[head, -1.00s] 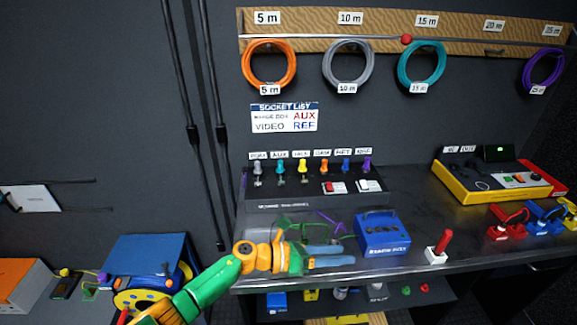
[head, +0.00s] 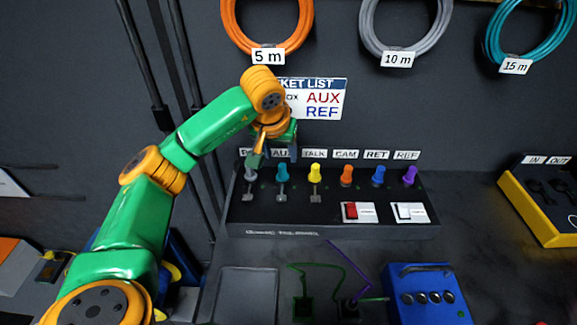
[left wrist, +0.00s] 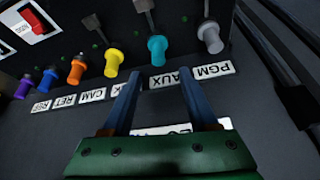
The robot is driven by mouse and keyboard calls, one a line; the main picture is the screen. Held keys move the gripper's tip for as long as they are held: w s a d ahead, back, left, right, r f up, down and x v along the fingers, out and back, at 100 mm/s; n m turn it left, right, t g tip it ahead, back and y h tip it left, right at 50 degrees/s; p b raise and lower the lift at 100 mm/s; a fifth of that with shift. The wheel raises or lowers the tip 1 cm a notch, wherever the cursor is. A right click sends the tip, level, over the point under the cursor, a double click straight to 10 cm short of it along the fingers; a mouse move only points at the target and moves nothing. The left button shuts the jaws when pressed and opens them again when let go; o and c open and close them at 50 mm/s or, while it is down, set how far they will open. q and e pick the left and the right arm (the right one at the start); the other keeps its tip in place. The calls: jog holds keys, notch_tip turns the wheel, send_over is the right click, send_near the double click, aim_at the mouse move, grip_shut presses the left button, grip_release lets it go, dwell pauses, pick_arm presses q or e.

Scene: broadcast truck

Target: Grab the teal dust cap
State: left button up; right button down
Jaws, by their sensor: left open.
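The teal dust cap (head: 282,173) sits in the row of coloured caps on the black socket panel, under the AUX label. It also shows in the left wrist view (left wrist: 157,48), just beyond the fingertips and roughly in line with the gap between them. My left gripper (head: 273,158) points down just above it, in front of the label row, and partly hides the labels. Its two blue fingers (left wrist: 162,82) are apart with nothing between them. The cap and the fingers appear not to touch. My right gripper is not in view.
A grey cap (head: 250,174) and a yellow cap (head: 315,172) flank the teal one. Orange (head: 346,175), blue (head: 378,175) and purple (head: 409,174) caps follow to the right. A red switch (head: 350,210) is lower on the panel. A blue box (head: 428,296) stands in front.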

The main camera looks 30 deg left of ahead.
aim_at(282, 165)
pick_arm(q)
jog(key=x, duration=0.2)
jog(key=s+p+x, duration=0.1)
jog(key=x, duration=0.2)
jog(key=shift+d+f, duration=0.25)
jog(key=shift+w+a+f, duration=0.1)
jog(key=shift+w+f, duration=0.2)
jog(key=shift+f, duration=0.1)
grip_shut()
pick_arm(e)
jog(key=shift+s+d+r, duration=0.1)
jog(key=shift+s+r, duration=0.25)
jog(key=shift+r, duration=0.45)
